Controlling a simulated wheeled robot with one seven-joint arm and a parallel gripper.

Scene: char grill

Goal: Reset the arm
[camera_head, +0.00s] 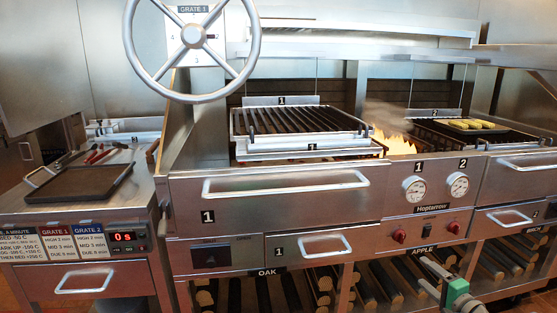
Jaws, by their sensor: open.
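My gripper (427,275) shows at the bottom right of the head view, with a green part behind its grey fingers. It is open, with nothing seen between the fingers. It is in front of the lower log shelf, below the drawer fronts and under the word APPLE. Most of my arm is outside the frame. The char grill (290,235) fills the middle and right. Its grate 1 (300,122) is raised, with flames (392,142) to its right.
A handwheel (192,38) stands at upper left. A dark tray (82,183) and tongs (98,154) lie on the left counter. Yellow food (472,125) lies on the right grate. Drawer handles (285,185) jut forward. Logs (320,285) fill the shelf below.

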